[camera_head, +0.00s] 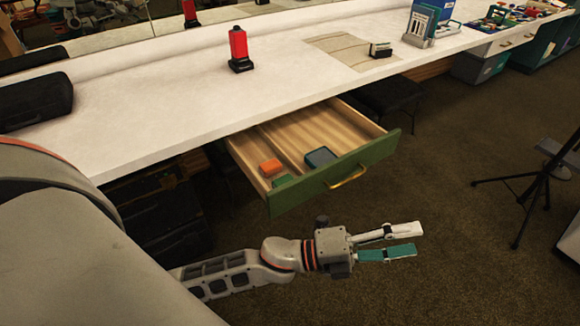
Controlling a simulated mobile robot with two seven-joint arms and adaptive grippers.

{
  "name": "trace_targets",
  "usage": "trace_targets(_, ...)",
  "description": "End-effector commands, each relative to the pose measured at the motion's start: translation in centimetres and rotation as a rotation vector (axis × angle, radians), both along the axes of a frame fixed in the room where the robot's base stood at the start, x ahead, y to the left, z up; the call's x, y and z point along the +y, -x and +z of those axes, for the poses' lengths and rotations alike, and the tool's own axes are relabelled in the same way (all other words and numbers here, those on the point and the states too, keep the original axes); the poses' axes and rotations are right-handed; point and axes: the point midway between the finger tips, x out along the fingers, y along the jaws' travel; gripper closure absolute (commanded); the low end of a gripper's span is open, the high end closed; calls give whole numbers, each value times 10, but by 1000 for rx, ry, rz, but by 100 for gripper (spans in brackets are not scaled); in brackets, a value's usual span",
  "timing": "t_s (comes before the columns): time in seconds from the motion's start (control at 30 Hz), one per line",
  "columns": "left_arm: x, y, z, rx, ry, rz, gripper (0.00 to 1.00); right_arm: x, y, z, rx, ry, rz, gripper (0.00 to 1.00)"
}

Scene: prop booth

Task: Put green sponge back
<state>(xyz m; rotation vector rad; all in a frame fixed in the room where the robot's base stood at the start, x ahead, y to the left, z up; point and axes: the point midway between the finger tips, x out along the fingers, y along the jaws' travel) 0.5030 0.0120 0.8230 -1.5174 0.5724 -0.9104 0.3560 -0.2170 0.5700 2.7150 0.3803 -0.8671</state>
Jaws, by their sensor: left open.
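An open drawer with a green front (310,185) and a brass handle (346,178) sticks out from under the white counter. Inside, in the left compartment, lie an orange block (270,167) and a small green piece (283,180), partly hidden by the drawer front; it may be the green sponge. A dark teal-edged block (320,157) lies in the wider compartment. My left gripper (417,239) is open, with white and teal fingers pointing right, in front of the drawer and below its handle in the picture. I see nothing clearly held. My right gripper is out of view.
The white counter (180,100) carries a red-and-black lamp-like object (239,50), a mat (345,46) with a small dark block (380,49), and a black case (35,102). A stool (388,95) stands behind the drawer. A tripod (535,190) stands at right; the carpet between is clear.

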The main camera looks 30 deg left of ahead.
Motion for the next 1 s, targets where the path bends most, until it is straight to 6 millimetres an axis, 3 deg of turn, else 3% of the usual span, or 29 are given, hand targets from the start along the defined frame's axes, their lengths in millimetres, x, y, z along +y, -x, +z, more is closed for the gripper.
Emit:
trace_targets(0.13,58,-1,-57,434,244,237,48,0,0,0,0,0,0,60)
trace_targets(0.23,102,15,-110,719,404,403,48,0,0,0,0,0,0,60)
trace_targets(0.4,165,77,-196,1128,637,665,48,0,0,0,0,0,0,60)
trace_targets(0.5,188,114,-229,1284,730,776,48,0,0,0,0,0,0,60)
trace_targets(0.6,200,138,-246,1371,784,843,48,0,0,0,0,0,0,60)
trace_targets(0.7,205,148,-253,1406,807,870,48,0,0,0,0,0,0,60)
trace_targets(1.0,204,147,-251,1407,809,869,48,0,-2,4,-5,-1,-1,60)
